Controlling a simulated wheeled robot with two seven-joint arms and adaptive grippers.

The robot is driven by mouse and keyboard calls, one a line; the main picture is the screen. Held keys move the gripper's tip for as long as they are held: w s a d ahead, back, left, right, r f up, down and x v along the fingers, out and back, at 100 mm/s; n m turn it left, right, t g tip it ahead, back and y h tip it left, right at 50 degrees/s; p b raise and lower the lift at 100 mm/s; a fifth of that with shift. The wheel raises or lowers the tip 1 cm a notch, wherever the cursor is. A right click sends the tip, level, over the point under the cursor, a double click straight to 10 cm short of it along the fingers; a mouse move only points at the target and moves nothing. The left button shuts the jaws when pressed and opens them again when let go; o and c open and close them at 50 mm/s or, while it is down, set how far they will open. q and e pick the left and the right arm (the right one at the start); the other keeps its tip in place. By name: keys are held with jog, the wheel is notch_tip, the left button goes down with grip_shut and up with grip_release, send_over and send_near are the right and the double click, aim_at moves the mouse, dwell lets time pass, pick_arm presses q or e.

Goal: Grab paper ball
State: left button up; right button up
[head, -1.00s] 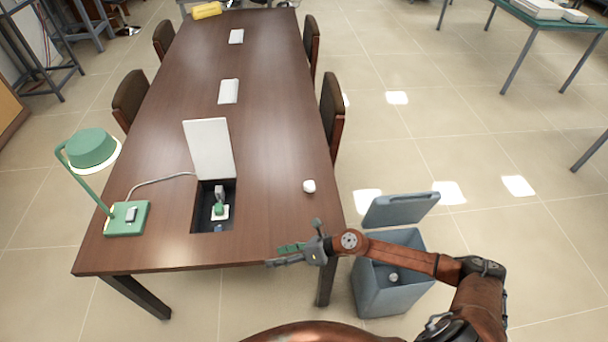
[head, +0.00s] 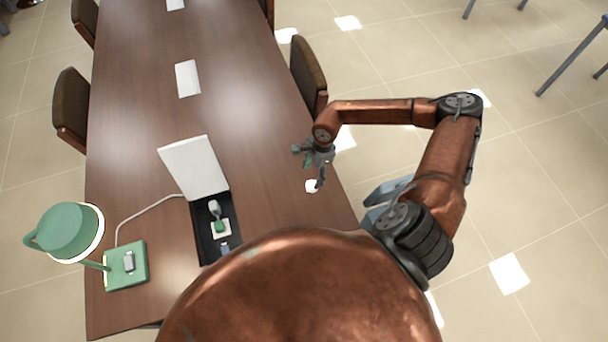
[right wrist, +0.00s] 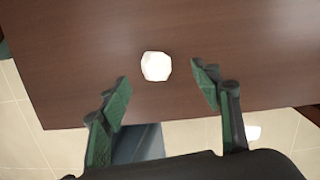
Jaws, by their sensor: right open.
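The white paper ball (head: 311,186) lies on the brown table near its right edge. In the right wrist view the paper ball (right wrist: 156,66) shows whole on the tabletop, just beyond the fingertips and roughly midway between them. My right gripper (head: 309,165) is above the table at the ball, and one finger overlaps the ball in the head view. In the right wrist view my right gripper (right wrist: 160,84) has its two green finger pads well apart, with nothing between them. My left gripper is not in view.
The table (head: 262,140) carries a green lamp (head: 68,232), an open socket box with a raised white lid (head: 193,168) and a white pad (head: 187,79). A chair (head: 309,74) stands at the right edge. A grey bin (right wrist: 138,144) stands below the table edge.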

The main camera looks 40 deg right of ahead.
aim_at(312, 184)
jog(key=f, duration=0.5)
jog(key=f+p, duration=0.1)
jog(key=f, duration=0.1)
jog(key=shift+s+a+f, duration=0.25)
jog(key=shift+s+a, duration=0.1)
jog(key=shift+a, duration=0.05)
jog(key=c, duration=0.8)
